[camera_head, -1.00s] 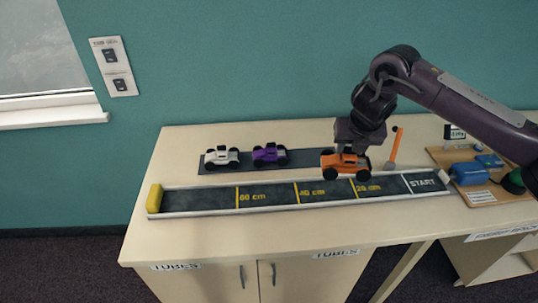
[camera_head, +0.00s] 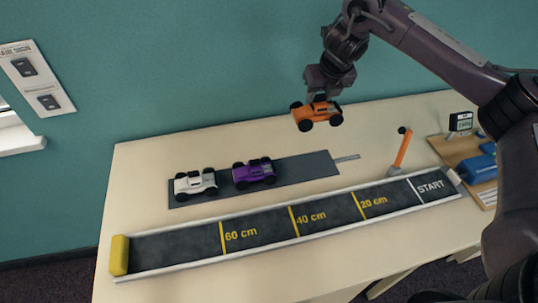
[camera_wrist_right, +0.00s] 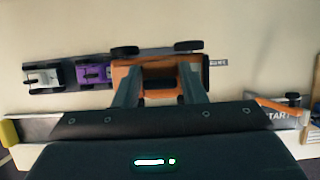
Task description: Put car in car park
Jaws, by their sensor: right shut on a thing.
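My right gripper (camera_head: 328,85) is shut on the orange car (camera_head: 316,114) and holds it in the air above the back of the table. The orange car (camera_wrist_right: 160,78) also shows between the fingers in the right wrist view. The car park looks to be the dark grey strip (camera_head: 308,168) on the table. A white car (camera_head: 194,183) and a purple car (camera_head: 254,173) stand side by side on its left part. Its right part is bare, with a small label at its right end. My left gripper is not in view.
A track (camera_head: 270,228) marked 20, 40 and 60 cm runs in front of the strip, with a yellow block (camera_head: 119,255) at its left end. An orange post (camera_head: 403,148) stands behind the START end. A wooden board (camera_head: 465,150) with blue parts lies at right.

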